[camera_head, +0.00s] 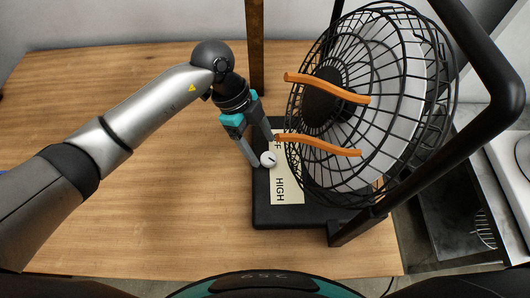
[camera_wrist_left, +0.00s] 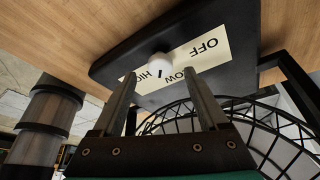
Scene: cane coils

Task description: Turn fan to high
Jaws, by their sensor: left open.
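The fan (camera_head: 400,128) has a round black wire cage, a white disc inside and two orange ribbons across its front. It stands on a black base (camera_head: 262,212) on the wooden table. A pale label on the base (camera_head: 287,190) reads HIGH at its near end; in the left wrist view the label (camera_wrist_left: 228,42) also shows OFF and part of LOW. A white round knob (camera_head: 268,159) with a dark mark sits on the label, also seen in the left wrist view (camera_wrist_left: 162,62). My left gripper (camera_head: 263,152) is open, its fingers on either side of the knob; contact is unclear.
The wooden table (camera_head: 150,215) is clear to the left of the base. A black tubular frame (camera_head: 415,160) rises around the fan on the right. A brown upright post (camera_head: 256,45) stands behind the gripper. The fan cage is close to the gripper's right side.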

